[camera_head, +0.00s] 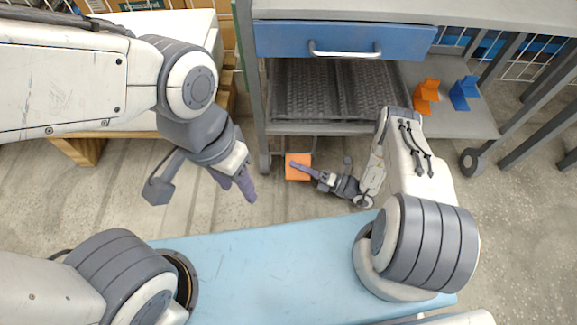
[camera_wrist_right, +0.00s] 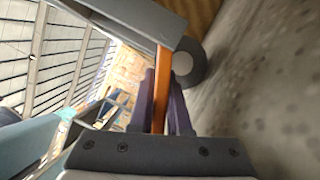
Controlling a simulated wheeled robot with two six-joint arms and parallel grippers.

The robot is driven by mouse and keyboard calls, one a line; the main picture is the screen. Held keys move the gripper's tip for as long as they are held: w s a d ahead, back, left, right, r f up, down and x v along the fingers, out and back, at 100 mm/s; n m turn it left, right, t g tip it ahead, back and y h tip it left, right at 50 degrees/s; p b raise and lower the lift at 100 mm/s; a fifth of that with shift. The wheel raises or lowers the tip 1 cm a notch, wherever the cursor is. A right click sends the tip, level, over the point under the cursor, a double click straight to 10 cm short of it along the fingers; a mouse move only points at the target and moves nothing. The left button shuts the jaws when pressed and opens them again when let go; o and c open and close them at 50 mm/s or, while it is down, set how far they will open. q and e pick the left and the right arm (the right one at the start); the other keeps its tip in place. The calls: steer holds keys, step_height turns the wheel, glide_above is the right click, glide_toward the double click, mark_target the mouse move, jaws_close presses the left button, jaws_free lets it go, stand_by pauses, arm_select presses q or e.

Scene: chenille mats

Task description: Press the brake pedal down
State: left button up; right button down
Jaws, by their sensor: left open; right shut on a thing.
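The orange brake pedal (camera_head: 299,157) is at the base of the grey cart (camera_head: 330,127), close to the floor beside the left caster. In the right wrist view the pedal (camera_wrist_right: 161,80) appears as a narrow orange bar between the purple fingers. My right gripper (camera_head: 295,165) is shut on the pedal, its fingers reaching it from the right in the head view. It also shows in the right wrist view (camera_wrist_right: 161,95). My left gripper (camera_head: 240,188) is open and empty, left of the pedal and above the floor. Whether the pedal is tilted down is hard to tell.
The cart has a blue drawer (camera_head: 345,40) and dark mats (camera_head: 330,88) on a shelf. A caster (camera_wrist_right: 186,63) is close beside my right fingers. Orange (camera_head: 427,95) and blue (camera_head: 464,93) stands sit on the right shelf. Bare floor lies in front.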

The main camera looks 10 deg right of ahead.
mark_target(299, 158)
steer(key=c, duration=0.9)
jaws_free()
steer(key=shift+f, duration=0.1)
steer(key=shift+r+p, duration=0.35)
steer(key=shift+r, duration=0.05)
step_height(299, 158, up, 4)
steer(key=p, duration=0.3)
steer(key=shift+r+p, duration=0.15)
steer(key=shift+p, duration=0.15)
steer(key=s+d+r+p, duration=0.2)
steer(key=d, duration=0.1)
steer(key=s+d+r+p, duration=0.1)
steer(key=s+d+r, duration=0.1)
steer(key=s+d, duration=0.1)
steer(key=s+d+r+p, duration=0.2)
steer(key=d, duration=0.1)
steer(key=shift+s+p, duration=0.25)
steer(key=shift+p, duration=0.1)
